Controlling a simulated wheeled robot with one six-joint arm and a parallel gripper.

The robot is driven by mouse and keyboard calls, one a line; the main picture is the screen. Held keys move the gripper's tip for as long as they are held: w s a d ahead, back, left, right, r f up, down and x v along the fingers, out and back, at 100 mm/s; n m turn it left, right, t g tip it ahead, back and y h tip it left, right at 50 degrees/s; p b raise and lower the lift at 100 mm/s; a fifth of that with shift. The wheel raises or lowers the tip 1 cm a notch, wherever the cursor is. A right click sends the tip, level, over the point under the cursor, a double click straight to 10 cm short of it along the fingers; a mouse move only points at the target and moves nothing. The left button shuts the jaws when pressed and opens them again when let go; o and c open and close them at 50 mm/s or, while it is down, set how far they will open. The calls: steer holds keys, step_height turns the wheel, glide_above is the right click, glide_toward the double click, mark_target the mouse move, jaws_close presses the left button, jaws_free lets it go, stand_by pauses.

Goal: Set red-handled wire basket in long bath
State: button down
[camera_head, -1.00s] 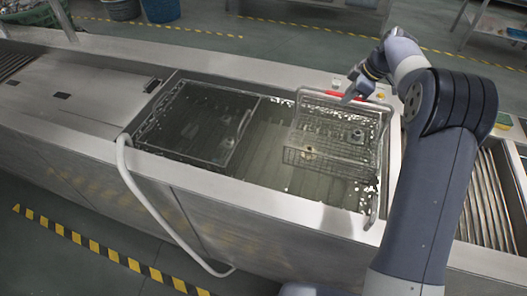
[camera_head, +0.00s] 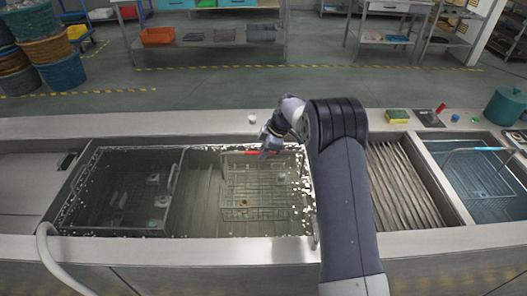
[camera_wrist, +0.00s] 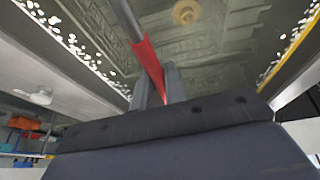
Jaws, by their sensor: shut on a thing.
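The red-handled wire basket (camera_head: 240,213) is inside the right part of the long bath (camera_head: 190,250), with small parts showing in it. It looks low in the liquid, but I cannot tell whether it rests on the bottom. My gripper (camera_head: 268,151) is at the basket's far side, shut on its red handle. In the wrist view my gripper's fingers (camera_wrist: 157,88) close on the red handle (camera_wrist: 146,55), with the bath floor behind it.
Another wire basket (camera_head: 115,232) sits in the left part of the bath. A ribbed metal drainboard (camera_head: 402,185) lies to the right, then a blue-liquid tank (camera_head: 485,185). A pale hose (camera_head: 55,260) hangs over the left front edge. A yellow-green sponge (camera_head: 397,115) lies on the back ledge.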

steer(key=shift+f, duration=0.1)
steer(key=c, duration=1.9)
jaws_free()
steer(key=shift+f, duration=0.15)
steer(key=o, duration=0.4)
steer(key=shift+o, duration=0.2)
steer(key=b+v, duration=0.2)
steer(key=v, duration=1)
steer(key=shift+s, duration=0.1)
